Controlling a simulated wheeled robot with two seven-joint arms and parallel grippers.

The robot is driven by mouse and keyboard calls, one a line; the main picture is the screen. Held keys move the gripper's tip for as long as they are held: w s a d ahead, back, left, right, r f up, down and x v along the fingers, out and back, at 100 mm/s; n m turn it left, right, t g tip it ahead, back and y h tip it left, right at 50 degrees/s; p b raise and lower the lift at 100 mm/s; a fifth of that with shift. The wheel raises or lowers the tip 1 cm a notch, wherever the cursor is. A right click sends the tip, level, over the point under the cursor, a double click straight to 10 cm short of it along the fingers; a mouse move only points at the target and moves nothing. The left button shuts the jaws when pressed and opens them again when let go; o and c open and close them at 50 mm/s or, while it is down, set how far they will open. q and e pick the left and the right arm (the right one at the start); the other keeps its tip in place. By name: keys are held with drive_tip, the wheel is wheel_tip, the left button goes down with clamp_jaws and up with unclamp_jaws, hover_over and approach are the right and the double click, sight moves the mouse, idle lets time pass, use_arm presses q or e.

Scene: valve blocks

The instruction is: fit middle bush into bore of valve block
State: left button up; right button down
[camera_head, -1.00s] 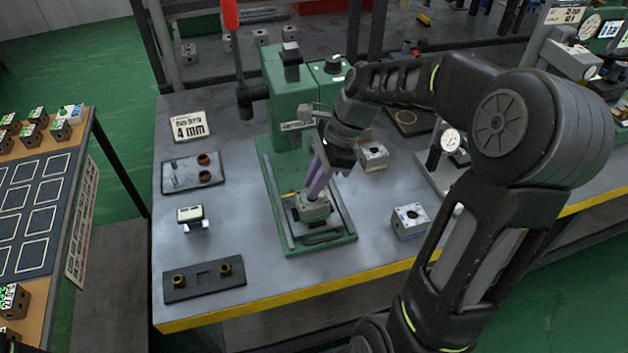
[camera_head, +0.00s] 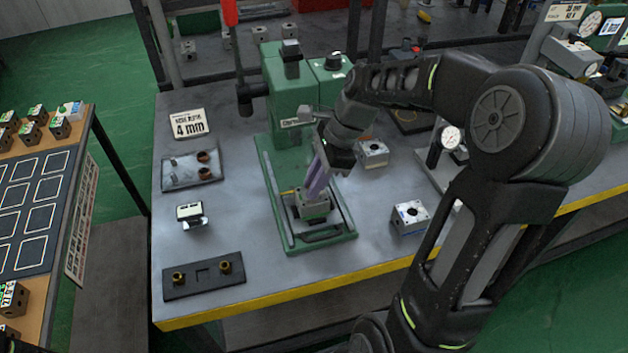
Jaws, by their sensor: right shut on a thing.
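My right gripper (camera_head: 315,190), with purple fingers, points down over a grey valve block (camera_head: 316,211) on the green press base. It is shut, with its fingertips at the block's top. The middle bush in its grip is hidden by the fingers, so I cannot tell how deep it sits in the bore. A black holder (camera_head: 203,292) at the table's front left has a brass bush at its left (camera_head: 179,278) and one at its right (camera_head: 225,267), with an empty middle place. My left gripper is out of view.
The green press (camera_head: 290,95) stands behind the block. Other valve blocks stand to its right, one nearer (camera_head: 410,218) and one farther (camera_head: 373,153). A grey tray (camera_head: 192,171) with brown rings and a "4 mm" sign (camera_head: 189,125) are at left.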

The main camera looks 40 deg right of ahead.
drive_tip(key=shift+f, duration=0.1)
idle(0.3)
drive_tip(key=c, duration=1.3)
unclamp_jaws()
drive_tip(key=shift+o, duration=0.2)
drive_tip(key=v, duration=0.7)
drive_tip(key=shift+d+r, duration=0.15)
drive_tip(key=shift+r, duration=0.2)
drive_tip(key=shift+s, duration=0.1)
